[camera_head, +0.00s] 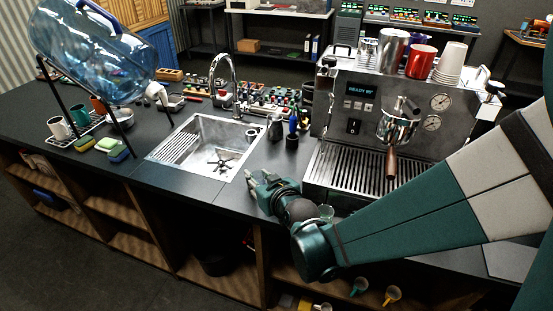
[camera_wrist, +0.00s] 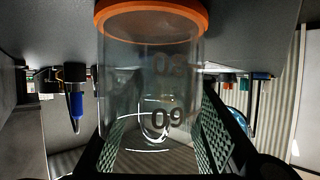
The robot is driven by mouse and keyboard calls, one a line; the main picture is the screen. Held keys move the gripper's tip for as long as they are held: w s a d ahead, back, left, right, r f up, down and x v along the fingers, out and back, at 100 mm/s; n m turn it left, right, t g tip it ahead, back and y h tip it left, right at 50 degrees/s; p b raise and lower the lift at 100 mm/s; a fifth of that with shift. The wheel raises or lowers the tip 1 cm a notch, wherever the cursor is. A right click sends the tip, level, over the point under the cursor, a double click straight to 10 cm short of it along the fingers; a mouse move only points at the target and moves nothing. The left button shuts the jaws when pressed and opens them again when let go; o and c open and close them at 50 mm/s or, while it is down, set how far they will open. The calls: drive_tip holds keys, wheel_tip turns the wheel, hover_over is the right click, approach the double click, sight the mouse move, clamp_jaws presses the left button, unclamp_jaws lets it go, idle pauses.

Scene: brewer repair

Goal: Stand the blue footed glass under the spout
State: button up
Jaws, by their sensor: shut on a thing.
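My gripper (camera_head: 264,184) is low over the counter's front edge, between the sink and the espresso machine (camera_head: 365,115). In the wrist view the gripper (camera_wrist: 160,150) is shut on a clear glass (camera_wrist: 150,65) with an orange ring at one end and the marking 60. The glass is hard to make out in the head view. The portafilter (camera_head: 397,125) sits on the machine's front above the slatted drip tray (camera_head: 345,178); its spout is not clear. A small greenish glass (camera_head: 326,212) shows beside my arm. I cannot pick out a blue footed glass for certain.
A teal cup-like glass (camera_head: 358,287) and a yellow one (camera_head: 392,294) are low at the front. The sink (camera_head: 215,150) lies left of my gripper. A blue-handled tool (camera_head: 293,122) stands behind it. My arm covers the machine's lower right side.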

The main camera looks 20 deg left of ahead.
drive_tip(key=shift+r, duration=0.15)
wheel_tip(320, 180, up, 10)
drive_tip(key=p, duration=0.3)
idle(0.4)
idle(0.6)
wheel_tip(320, 180, up, 15)
drive_tip(key=a+m, duration=0.1)
drive_tip(key=shift+t+h, duration=0.4)
idle(0.6)
